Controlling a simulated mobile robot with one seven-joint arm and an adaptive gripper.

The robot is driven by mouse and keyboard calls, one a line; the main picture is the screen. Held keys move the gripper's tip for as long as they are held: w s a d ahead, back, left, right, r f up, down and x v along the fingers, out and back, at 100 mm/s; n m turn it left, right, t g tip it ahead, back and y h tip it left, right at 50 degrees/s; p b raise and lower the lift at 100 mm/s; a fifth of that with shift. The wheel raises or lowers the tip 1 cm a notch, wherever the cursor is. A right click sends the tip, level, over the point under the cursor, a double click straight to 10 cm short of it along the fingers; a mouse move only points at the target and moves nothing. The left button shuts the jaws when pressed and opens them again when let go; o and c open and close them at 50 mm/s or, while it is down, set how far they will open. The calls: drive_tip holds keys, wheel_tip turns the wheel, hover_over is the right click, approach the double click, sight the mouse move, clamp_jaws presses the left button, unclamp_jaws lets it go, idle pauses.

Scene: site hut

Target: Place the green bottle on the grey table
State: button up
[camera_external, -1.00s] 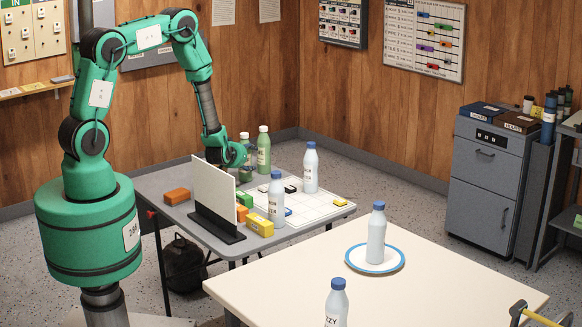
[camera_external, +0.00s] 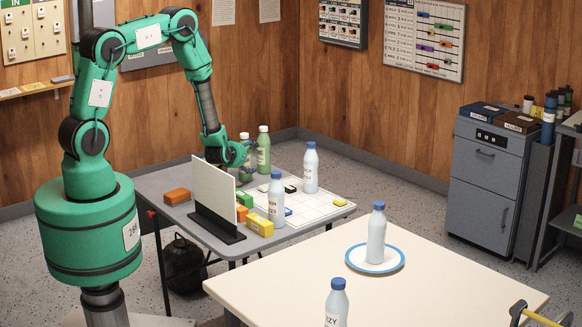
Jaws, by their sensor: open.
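A green bottle (camera_external: 264,152) with a white cap stands upright at the back of the grey table (camera_external: 160,181). A second white cap (camera_external: 244,136) shows just left of it, with the bottle below mostly hidden by my gripper. My gripper (camera_external: 247,161) is open, low over the back of the grey table, right beside that half-hidden bottle. I cannot tell whether the fingers touch it or are around it.
An upright white panel (camera_external: 213,193) on a dark foot stands in front of my gripper. Blue-capped bottles (camera_external: 311,170), coloured boxes (camera_external: 260,222) and a white grid board (camera_external: 318,206) crowd the right. A cream table (camera_external: 300,280) stands in front, with a bottle on a blue-rimmed plate (camera_external: 399,262).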

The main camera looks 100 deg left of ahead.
sight(246, 140)
drive_tip(key=shift+s+d+r+p, duration=0.25)
drive_tip(key=shift+d+r, duration=0.45)
drive_tip(key=shift+r, duration=0.75)
drive_tip(key=shift+s+d+r+p, duration=0.1)
drive_tip(key=shift+d+r+p, duration=0.45)
drive_tip(key=shift+r, duration=0.95)
drive_tip(key=shift+s+d+r+p, duration=0.1)
drive_tip(key=shift+s+d+r, duration=0.1)
drive_tip(key=shift+d+r, duration=0.95)
drive_tip(key=shift+a+r, duration=0.3)
